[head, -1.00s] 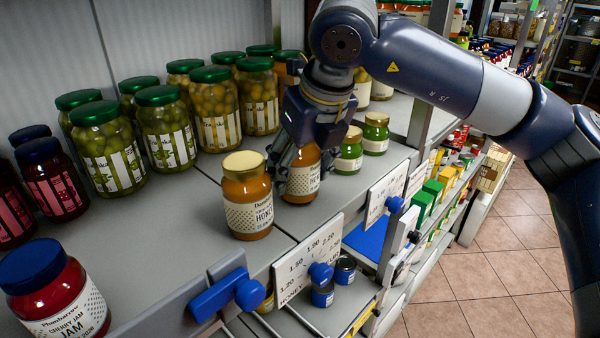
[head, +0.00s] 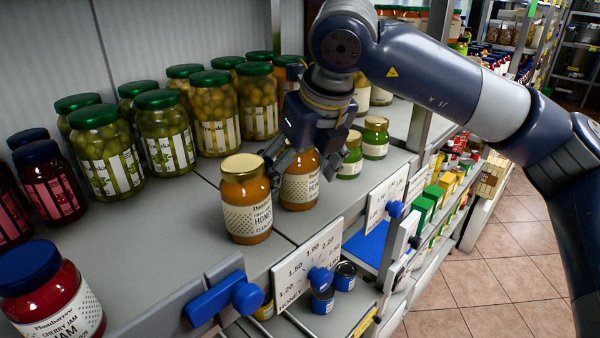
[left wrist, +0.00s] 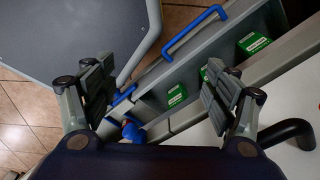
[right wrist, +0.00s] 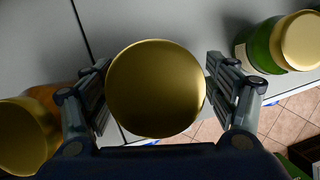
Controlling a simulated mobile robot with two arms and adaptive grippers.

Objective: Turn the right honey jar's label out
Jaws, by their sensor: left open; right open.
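Two honey jars with gold lids stand upright near the shelf's front edge. The left honey jar (head: 246,200) shows its "HONEY" label toward the front. The right honey jar (head: 300,182) stands just behind and to the right, partly hidden by my right gripper (head: 305,150); part of its label shows at the front. In the right wrist view the right jar's gold lid (right wrist: 155,88) lies between the fingers of my right gripper (right wrist: 164,88), with a gap at least on the right side. My left gripper (left wrist: 160,90) is open and empty, away from the jars.
The left jar's lid (right wrist: 25,135) is close to the right gripper's left finger. Green-lidded olive jars (head: 170,130) stand behind. Small green jars (head: 375,137) stand to the right. A cherry jam jar (head: 50,290) and a price board (head: 310,265) are near the front edge.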

